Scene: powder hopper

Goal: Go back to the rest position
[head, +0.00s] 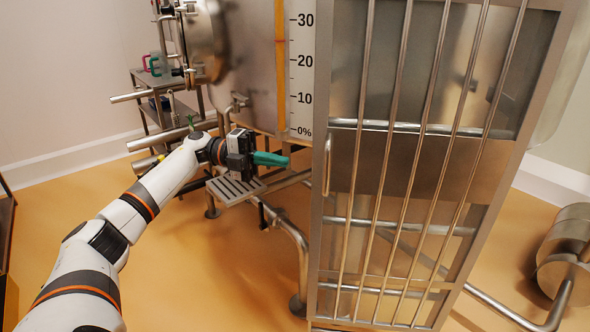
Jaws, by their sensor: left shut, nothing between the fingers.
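My left arm reaches in from the lower left toward the middle. My left gripper (284,160), with green fingers, is shut and empty. It is in front of the lower part of the steel hopper (244,62), just left of the barred steel gate (415,170) and above a small grated plate (236,188). I cannot tell whether the gripper touches anything. My right gripper is not in view.
A level scale (301,75) marked 0% to 30 is on the hopper. Steel pipes (158,138) stick out to its left. A small rack (150,88) stands behind. A steel drum (568,245) lies at the right. The orange floor (200,270) is open at the lower middle.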

